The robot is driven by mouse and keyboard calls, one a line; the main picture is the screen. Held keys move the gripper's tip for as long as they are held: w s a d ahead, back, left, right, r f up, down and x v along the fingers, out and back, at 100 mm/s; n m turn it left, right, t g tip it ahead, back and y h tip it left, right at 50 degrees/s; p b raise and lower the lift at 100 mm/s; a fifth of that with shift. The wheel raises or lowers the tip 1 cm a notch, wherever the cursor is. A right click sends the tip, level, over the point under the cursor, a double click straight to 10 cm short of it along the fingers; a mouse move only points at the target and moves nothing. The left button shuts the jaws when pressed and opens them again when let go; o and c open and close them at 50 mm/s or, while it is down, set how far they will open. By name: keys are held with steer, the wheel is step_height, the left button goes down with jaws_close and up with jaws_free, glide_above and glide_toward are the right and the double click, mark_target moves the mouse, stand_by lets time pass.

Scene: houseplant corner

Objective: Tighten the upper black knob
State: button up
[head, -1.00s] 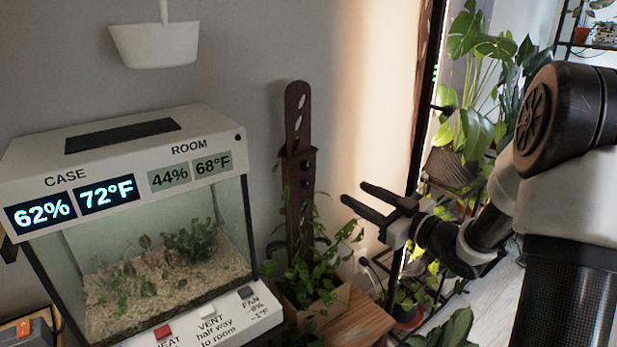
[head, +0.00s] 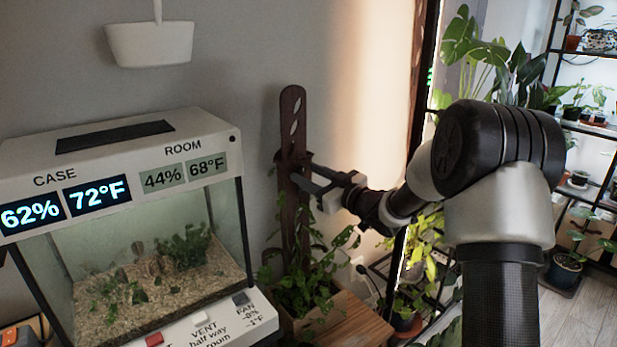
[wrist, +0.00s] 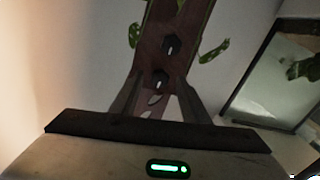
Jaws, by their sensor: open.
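A dark brown slotted plant stake (head: 292,108) stands in a planter beside the glass case. My gripper (head: 301,172) reaches it from the right, fingers apart, and hides the knobs in the head view. The wrist view looks inverted, with the stake's slots low and leaves high. There, the upper black knob (wrist: 158,80) shows between the tips of my open gripper (wrist: 158,82), with nothing held. The lower black knob (wrist: 172,46) shows beyond it. Each knob has a small pale mark. I cannot tell whether the fingers touch the upper knob.
A leafy climbing plant (head: 312,265) surrounds the lower stake. The glass case (head: 150,230) with its displays stands close on the left. A white hanging pot (head: 150,44) is above it. A wooden surface (head: 345,322) lies in front; shelves of plants (head: 590,110) are at right.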

steer(key=shift+w+a, duration=0.1)
steer(key=shift+w, duration=0.1)
steer(key=c, duration=1.1)
steer(key=shift+o, duration=0.2)
